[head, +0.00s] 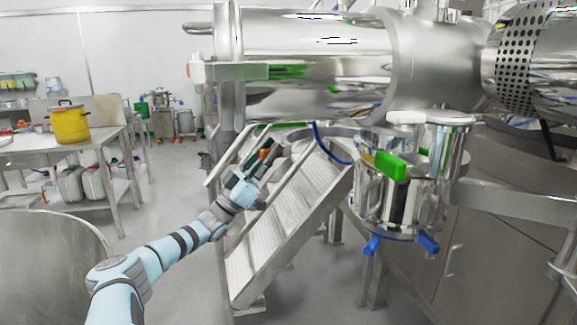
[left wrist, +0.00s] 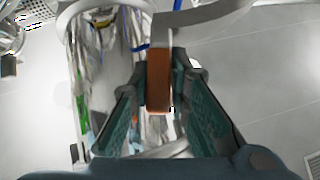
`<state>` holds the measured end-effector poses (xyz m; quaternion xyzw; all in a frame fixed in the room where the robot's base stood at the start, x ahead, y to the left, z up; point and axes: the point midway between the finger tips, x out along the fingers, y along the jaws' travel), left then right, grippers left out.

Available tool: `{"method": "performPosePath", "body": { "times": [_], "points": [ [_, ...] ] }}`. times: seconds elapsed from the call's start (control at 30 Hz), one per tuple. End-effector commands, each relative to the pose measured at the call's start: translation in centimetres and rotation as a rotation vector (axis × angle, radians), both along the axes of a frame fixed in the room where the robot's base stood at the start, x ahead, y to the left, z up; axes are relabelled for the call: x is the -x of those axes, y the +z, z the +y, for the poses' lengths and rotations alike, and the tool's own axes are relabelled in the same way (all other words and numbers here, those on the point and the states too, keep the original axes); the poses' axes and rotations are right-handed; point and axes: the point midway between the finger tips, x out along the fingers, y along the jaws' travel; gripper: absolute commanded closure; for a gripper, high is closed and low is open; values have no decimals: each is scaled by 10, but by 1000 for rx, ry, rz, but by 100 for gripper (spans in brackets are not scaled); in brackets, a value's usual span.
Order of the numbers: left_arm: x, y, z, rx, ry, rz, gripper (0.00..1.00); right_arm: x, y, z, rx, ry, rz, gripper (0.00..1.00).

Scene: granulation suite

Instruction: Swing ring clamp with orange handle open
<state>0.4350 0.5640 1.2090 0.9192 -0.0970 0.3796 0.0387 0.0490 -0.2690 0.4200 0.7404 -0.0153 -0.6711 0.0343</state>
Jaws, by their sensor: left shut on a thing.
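The orange handle (left wrist: 159,80) of the ring clamp stands between the two fingers of my left gripper (left wrist: 158,92) in the left wrist view, with the fingers closed against its sides. In the head view, my left gripper (head: 262,152) is at the ramp's upper end, and a small part of the orange handle (head: 265,153) shows at its fingertips. A curved metal band (left wrist: 205,14) runs past the handle's top in the left wrist view. Most of the clamp is hidden in the head view. My right gripper is in neither view.
A steel ramp (head: 285,215) slopes down beside my left arm. A steel vessel with a green handle (head: 390,166) and blue handles (head: 428,243) hangs to the right. A large steel cylinder (head: 320,65) is above. A table with a yellow pot (head: 69,124) stands at left.

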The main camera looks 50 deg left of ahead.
Motion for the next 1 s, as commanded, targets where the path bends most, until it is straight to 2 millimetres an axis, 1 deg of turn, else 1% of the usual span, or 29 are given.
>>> {"method": "performPosePath", "body": {
  "times": [0.13, 0.17, 0.2, 0.27, 0.3, 0.57, 0.67, 0.77, 0.87, 1.0],
  "points": [
    [-1, 2, 1, 4, 2, 0, 100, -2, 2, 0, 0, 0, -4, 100],
    [-1, 3, 1, 3, 1, 0, 82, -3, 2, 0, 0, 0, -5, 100],
    [-1, 3, 0, 4, 1, -1, 76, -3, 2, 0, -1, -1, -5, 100],
    [-2, 3, 0, 3, 0, -1, 66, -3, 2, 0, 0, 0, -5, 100],
    [-2, 3, -1, 2, -1, -2, 63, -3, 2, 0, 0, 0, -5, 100],
    [-3, 3, -2, 2, -3, -3, 63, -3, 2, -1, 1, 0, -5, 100],
    [0, -2, -2, 1, -4, 0, 63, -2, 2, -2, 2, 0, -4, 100],
    [10, -13, 1, 0, -5, 5, 63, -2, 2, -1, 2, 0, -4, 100],
    [26, -32, 5, 0, -4, 9, 63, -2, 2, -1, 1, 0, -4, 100],
    [54, -60, 13, 3, 0, 5, 63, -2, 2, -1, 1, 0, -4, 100]
  ]
}}
